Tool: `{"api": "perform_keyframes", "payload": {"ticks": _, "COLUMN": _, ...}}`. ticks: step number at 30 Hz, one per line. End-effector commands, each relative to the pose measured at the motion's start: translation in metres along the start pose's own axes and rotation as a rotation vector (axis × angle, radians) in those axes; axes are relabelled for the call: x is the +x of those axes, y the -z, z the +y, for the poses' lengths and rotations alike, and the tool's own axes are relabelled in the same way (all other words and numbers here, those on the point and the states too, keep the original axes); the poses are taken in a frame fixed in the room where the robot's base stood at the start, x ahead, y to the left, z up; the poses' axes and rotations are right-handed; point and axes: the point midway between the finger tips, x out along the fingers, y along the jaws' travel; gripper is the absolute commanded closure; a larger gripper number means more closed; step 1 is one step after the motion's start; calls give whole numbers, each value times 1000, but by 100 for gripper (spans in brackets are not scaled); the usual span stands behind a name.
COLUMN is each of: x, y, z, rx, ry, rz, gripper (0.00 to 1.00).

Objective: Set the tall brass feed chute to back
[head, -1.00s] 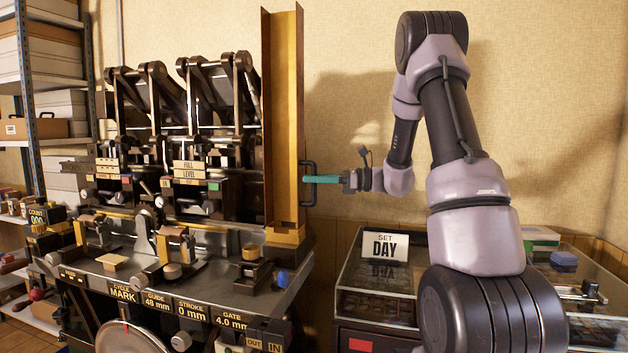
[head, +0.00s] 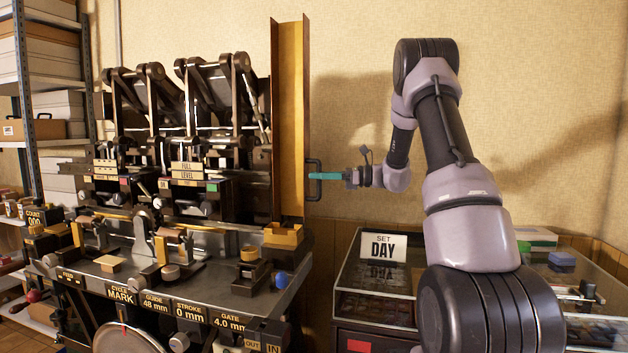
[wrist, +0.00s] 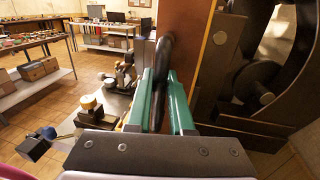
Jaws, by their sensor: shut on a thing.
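The tall brass feed chute (head: 291,120) stands upright at the right end of the press, above a brass block (head: 284,235). A dark handle (head: 314,180) sticks out from its right side. My gripper (head: 318,176) has green fingers and is shut on this handle, coming in from the right. In the wrist view my gripper (wrist: 160,105) has a finger on each side of the black handle (wrist: 162,75), and the brown side wall of the chute (wrist: 186,45) rises just beyond. The chute's lower end is partly hidden in the wrist view.
The press bed (head: 190,280) carries several small fittings, including a blue knob (head: 281,279). A glass-topped case (head: 375,290) with a "SET DAY" sign (head: 383,246) stands to the right, below my arm. Shelves (head: 50,90) stand at the far left. The wall is behind the chute.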

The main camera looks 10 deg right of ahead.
Motion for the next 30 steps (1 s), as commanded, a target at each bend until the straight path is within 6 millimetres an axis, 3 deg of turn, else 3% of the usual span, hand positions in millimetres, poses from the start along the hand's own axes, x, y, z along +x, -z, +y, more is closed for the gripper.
{"api": "perform_keyframes", "payload": {"ticks": 4, "x": -4, "y": 0, "z": -18, "rx": -1, "ry": 2, "rz": -1, "gripper": 100}}
{"api": "perform_keyframes", "payload": {"ticks": 13, "x": -6, "y": -1, "z": -21, "rx": -2, "ry": 6, "rz": -2, "gripper": 100}}
{"api": "perform_keyframes", "payload": {"ticks": 14, "x": -6, "y": -2, "z": -21, "rx": -3, "ry": 7, "rz": -2, "gripper": 76}}
{"api": "perform_keyframes", "payload": {"ticks": 16, "x": -6, "y": -1, "z": -21, "rx": -2, "ry": 7, "rz": -2, "gripper": 50}}
{"api": "perform_keyframes", "payload": {"ticks": 26, "x": -6, "y": 0, "z": -20, "rx": 0, "ry": 2, "rz": -1, "gripper": 50}}
{"api": "perform_keyframes", "payload": {"ticks": 30, "x": -19, "y": 0, "z": -20, "rx": 0, "ry": 4, "rz": -1, "gripper": 50}}
